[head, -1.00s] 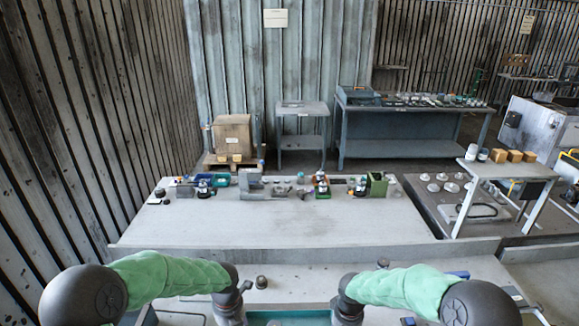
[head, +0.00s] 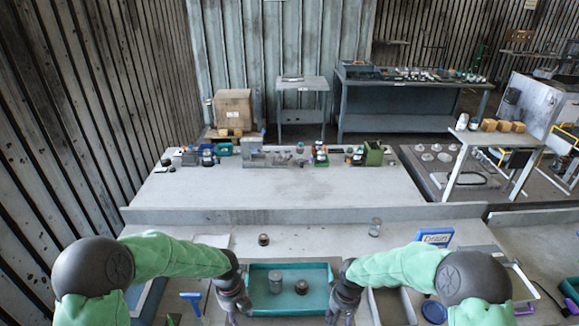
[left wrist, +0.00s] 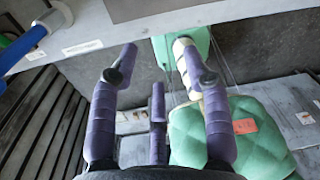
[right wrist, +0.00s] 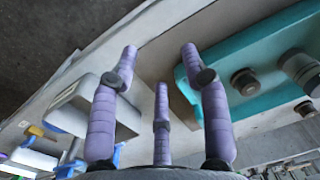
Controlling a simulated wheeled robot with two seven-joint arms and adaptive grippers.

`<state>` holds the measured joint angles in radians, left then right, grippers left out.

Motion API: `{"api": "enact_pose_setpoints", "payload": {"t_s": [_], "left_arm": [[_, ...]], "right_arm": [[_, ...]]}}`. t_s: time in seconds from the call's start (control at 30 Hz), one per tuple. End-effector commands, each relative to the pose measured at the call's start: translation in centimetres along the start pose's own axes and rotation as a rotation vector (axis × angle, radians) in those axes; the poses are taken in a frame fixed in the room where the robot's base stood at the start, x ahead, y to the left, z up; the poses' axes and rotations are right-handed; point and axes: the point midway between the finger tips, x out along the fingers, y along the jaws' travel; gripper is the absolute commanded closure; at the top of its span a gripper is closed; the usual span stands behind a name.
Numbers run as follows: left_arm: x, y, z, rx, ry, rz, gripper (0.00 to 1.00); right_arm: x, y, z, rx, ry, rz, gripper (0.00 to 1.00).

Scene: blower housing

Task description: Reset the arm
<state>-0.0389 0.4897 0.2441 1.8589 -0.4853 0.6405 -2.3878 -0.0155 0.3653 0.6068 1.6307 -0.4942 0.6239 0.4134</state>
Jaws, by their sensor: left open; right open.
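My left arm in its green sleeve comes in from the left in the head view, and its gripper (head: 234,312) hangs at the left side of a teal tray (head: 290,266). My right gripper (head: 340,312) hangs at the tray's right side. Both are open and empty. In the left wrist view the purple fingers (left wrist: 160,55) are spread with nothing between them. In the right wrist view the fingers (right wrist: 160,52) are also spread, with the tray (right wrist: 258,50) to their right. A grey cylinder (head: 275,283) and a small dark part (head: 301,287) stand in the tray.
A small dark part (head: 263,239) and a clear jar (head: 375,227) stand on the near bench behind the tray. A blue box (head: 435,237) lies to the right, beside a grey bin (head: 391,306). A blue-handled tool (head: 192,302) lies to the left. A low ledge (head: 300,214) runs behind.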

Motion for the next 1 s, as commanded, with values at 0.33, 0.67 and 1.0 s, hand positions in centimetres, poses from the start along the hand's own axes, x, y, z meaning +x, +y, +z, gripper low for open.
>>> {"api": "enact_pose_setpoints", "payload": {"t_s": [0.33, 0.67, 1.0], "left_arm": [[5.4, -0.1, -3.6, -0.520, 0.087, -0.077, 0.52], [11.9, 0.3, -9.6, -1.419, 0.249, -0.110, 0.52], [16.4, 1.9, -15.8, -2.364, 0.389, -0.024, 0.52]], "right_arm": [[4.6, -1.3, 3.5, 0.023, -0.030, -0.112, 0.53], [10.1, -2.9, 9.3, 0.109, -0.041, -0.246, 0.53], [13.6, -3.3, 15.6, 0.228, -0.031, -0.301, 0.53]]}}
